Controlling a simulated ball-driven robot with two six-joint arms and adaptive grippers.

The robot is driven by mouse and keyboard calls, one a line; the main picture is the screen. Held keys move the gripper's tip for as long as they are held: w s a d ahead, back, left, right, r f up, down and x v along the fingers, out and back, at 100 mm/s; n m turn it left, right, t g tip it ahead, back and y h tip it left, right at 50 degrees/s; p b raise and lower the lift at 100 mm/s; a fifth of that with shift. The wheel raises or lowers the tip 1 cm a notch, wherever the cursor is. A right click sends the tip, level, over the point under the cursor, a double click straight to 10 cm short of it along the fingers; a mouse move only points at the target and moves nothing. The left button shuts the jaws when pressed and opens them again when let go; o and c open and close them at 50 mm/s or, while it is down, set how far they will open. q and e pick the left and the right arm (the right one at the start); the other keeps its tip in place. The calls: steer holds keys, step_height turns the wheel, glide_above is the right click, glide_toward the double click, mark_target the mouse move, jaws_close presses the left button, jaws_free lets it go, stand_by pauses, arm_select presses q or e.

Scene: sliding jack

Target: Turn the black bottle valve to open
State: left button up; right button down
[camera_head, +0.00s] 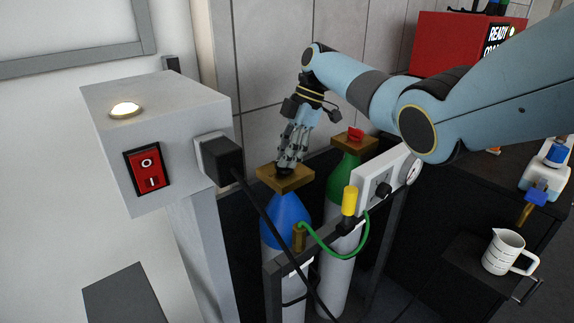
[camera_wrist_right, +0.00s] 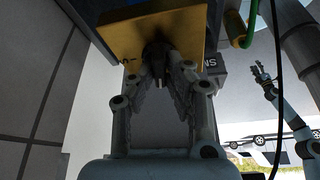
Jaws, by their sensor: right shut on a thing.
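The blue gas bottle (camera_head: 285,215) stands in the rack with a brass-coloured square plate (camera_head: 298,180) on its top. The black valve (camera_head: 285,169) sits on that plate, mostly hidden by my right gripper (camera_head: 289,160). My right gripper points down and is shut on the valve. In the right wrist view, its two fingers close in on the dark valve (camera_wrist_right: 157,52) in front of the brass plate (camera_wrist_right: 180,30). My left gripper (camera_wrist_right: 263,72) shows small in the right wrist view, away from the bottles, with its fingers spread and empty.
A green bottle (camera_head: 342,180) with a red valve (camera_head: 355,134) stands just right. A grey box with a red switch (camera_head: 149,168) is at left. A black cable (camera_head: 265,215) and green hose (camera_head: 335,254) pass in front. A white jug (camera_head: 503,252) stands at right.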

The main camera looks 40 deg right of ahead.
steer(key=shift+f+n+g+b, duration=0.15)
steer(key=shift+n+g+b, duration=0.25)
steer(key=shift+n+b, duration=0.55)
steer(key=c, duration=1.3)
jaws_free()
steer(key=shift+a, duration=0.1)
steer(key=shift+c, duration=0.2)
steer(key=shift+w+r, duration=0.1)
steer(key=shift+r, duration=0.1)
steer(key=v, duration=1.1)
steer(key=shift+d+r, duration=0.2)
steer(key=shift+r, duration=0.15)
